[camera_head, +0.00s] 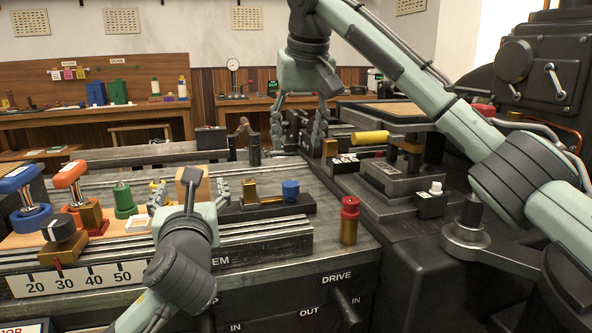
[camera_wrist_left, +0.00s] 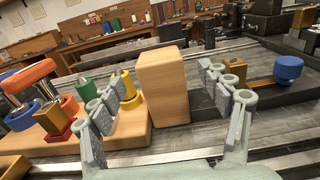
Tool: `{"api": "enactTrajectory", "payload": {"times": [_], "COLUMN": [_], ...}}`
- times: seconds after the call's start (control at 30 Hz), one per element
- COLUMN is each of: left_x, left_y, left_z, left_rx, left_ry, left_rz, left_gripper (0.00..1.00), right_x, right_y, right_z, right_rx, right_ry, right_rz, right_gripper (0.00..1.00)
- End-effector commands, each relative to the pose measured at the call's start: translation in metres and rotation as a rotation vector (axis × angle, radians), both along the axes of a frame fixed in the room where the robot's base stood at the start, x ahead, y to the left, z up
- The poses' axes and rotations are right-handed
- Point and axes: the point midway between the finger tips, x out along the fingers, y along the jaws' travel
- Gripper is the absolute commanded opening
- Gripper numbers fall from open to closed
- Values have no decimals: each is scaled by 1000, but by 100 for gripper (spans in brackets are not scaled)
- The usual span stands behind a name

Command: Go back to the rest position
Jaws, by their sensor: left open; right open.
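My right gripper (camera_head: 298,135) hangs fingers down at the upper middle of the head view. Its fingers are spread and nothing shows between them. My left gripper (camera_head: 190,193) is low over the machine bed, left of centre; its fingers are apart. A plain wooden block (camera_head: 203,187) stands beyond the left gripper, partly hidden by my wrist. In the left wrist view the wooden block (camera_wrist_left: 162,88) stands upright between the two open fingers of the left gripper (camera_wrist_left: 160,112), with gaps on both sides.
Blue (camera_head: 28,195), orange (camera_head: 72,185) and green (camera_head: 124,200) handled pieces stand left of the left gripper. A red-topped brass piece (camera_head: 349,220) stands at the bed's right corner. A yellow cylinder (camera_head: 370,137) lies right of the right gripper. A wooden workbench (camera_head: 110,118) is behind.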

Motion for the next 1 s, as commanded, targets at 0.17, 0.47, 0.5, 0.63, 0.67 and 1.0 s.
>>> {"api": "enactTrajectory", "payload": {"times": [0.17, 0.47, 0.5, 0.63, 0.67, 1.0], "left_x": [-33, -54, -54, -54, -54, -31], "left_y": [-10, -15, -15, -15, -15, -8], "left_z": [-1, 0, 0, 0, 0, 0], "left_rx": [-1, 0, 0, 0, 0, 1], "left_ry": [1, 0, 0, 0, 0, 0], "left_rz": [-2, 1, 1, 1, 1, 4], "left_gripper": [77, 77, 77, 77, 77, 77], "right_x": [0, 0, 0, 0, 0, 0], "right_y": [0, 0, 0, 0, 0, 0], "right_z": [0, 0, 0, 0, 0, 0], "right_rx": [0, 0, 0, 0, 0, 0], "right_ry": [0, 0, 0, 0, 0, 0], "right_rz": [0, 0, 0, 0, 0, 0], "right_gripper": [53, 53, 53, 53, 53, 53]}}
